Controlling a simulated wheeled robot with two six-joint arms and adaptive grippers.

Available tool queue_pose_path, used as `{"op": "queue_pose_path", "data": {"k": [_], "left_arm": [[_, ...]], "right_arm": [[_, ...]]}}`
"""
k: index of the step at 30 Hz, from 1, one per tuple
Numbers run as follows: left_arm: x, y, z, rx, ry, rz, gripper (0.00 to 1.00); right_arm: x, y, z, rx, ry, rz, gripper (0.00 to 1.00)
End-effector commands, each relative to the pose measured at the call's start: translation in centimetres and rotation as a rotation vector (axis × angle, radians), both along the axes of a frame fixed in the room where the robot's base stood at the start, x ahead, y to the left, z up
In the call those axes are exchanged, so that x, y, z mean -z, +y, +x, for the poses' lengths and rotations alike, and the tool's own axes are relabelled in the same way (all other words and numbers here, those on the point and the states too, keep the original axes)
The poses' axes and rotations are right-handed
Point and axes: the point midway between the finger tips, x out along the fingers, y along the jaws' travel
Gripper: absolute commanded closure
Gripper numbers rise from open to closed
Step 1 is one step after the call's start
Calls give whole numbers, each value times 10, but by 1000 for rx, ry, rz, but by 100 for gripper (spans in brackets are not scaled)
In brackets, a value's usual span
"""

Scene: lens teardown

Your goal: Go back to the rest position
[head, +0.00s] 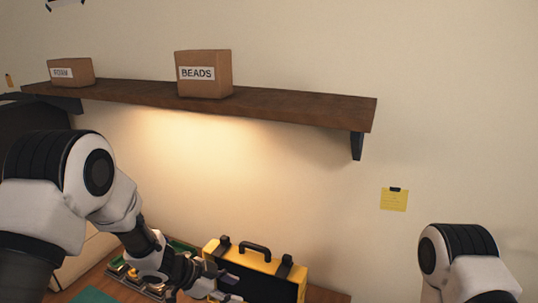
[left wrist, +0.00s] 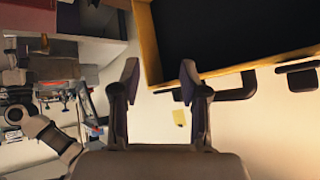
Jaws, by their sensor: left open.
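My left gripper (head: 226,286) hangs low in front of the yellow and black toolbox (head: 262,262) in the head view. In the left wrist view, its two fingers (left wrist: 160,85) are spread apart with nothing between them. The toolbox's yellow edge and dark face (left wrist: 232,36) fill the upper right of that view, close to the fingers; whether they touch cannot be told. My right arm shows at the lower right of the head view, but its gripper is out of view.
A brown shelf (head: 290,106) on the wall holds a box marked BEADS (head: 204,75) and a smaller box (head: 71,72). A green mat (head: 92,295) lies on the wooden table. A yellow note (head: 394,200) is on the wall.

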Motion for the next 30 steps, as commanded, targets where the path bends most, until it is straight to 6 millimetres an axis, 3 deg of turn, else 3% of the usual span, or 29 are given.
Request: {"op": "queue_pose_path", "data": {"k": [1, 3, 7, 12, 18, 19, 21, 30], "left_arm": [[38, 4, -27, -140, 120, -42, 55], [84, 15, -65, -359, 267, -68, 55], [148, 49, -142, -722, 489, -15, 55], [187, 89, -232, -1037, 664, 129, 55], [198, 128, -326, -1296, 795, 334, 55], [205, 132, -335, -1319, 805, 358, 55], [241, 131, -328, -1311, 794, 344, 55], [338, 131, -327, -1310, 792, 341, 55]], "right_arm": [[0, 0, 0, 0, 0, 0, 48], [0, 0, 0, 0, 0, 0, 48], [0, 0, 0, 0, 0, 0, 48], [0, 0, 0, 0, 0, 0, 48], [0, 0, 0, 0, 0, 0, 48], [7, 0, 0, 0, -1, 0, 48], [43, 0, 1, 0, -2, 0, 48], [140, 0, 0, 0, 0, 0, 48]]}}
